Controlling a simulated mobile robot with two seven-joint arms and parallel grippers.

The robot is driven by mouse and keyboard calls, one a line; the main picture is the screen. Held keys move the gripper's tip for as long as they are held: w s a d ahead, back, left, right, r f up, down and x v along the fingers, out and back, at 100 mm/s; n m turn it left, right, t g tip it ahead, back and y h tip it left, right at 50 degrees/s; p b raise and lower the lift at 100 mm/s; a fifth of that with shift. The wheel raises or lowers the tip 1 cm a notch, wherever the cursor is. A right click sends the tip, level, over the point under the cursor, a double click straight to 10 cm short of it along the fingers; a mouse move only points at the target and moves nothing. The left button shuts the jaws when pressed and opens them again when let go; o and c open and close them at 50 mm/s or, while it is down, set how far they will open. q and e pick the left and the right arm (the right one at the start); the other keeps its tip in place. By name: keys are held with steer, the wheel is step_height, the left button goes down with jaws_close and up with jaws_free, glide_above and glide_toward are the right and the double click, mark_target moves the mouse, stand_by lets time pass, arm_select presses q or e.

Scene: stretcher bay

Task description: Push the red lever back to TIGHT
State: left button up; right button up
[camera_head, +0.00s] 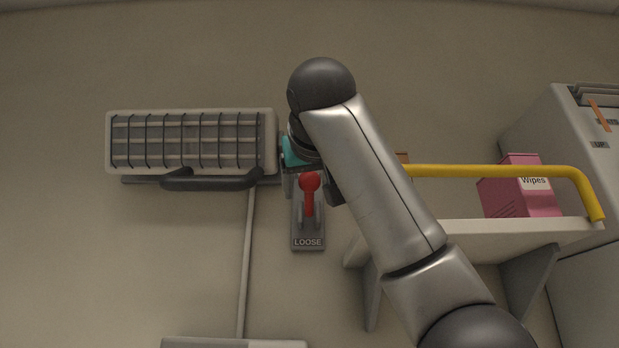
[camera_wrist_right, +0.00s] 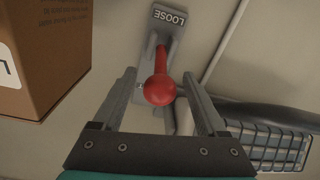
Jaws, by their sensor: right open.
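The red lever (camera_head: 309,188) stands on a grey plate (camera_head: 308,229) on the wall, just right of the wire basket. The plate's lower end reads LOOSE; its other end is hidden behind my right arm. My right gripper comes in from the right, and its fingers are mostly hidden by the arm in the head view. In the right wrist view the right gripper (camera_wrist_right: 165,100) is open, with the red ball knob (camera_wrist_right: 160,90) between its fingers. I cannot tell whether a finger touches the knob. My left gripper is not in view.
A wire basket (camera_head: 110,142) with a black handle (camera_head: 212,181) is at the left. A shelf (camera_head: 480,238) with a yellow rail (camera_head: 470,171) and a pink Wipes box (camera_head: 520,190) is at the right. A brown box (camera_wrist_right: 44,50) is close beside the gripper.

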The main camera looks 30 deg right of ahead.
steer(key=shift+w+d, duration=0.35)
steer(key=shift+w, duration=0.25)
jaws_close()
stand_by(1.1)
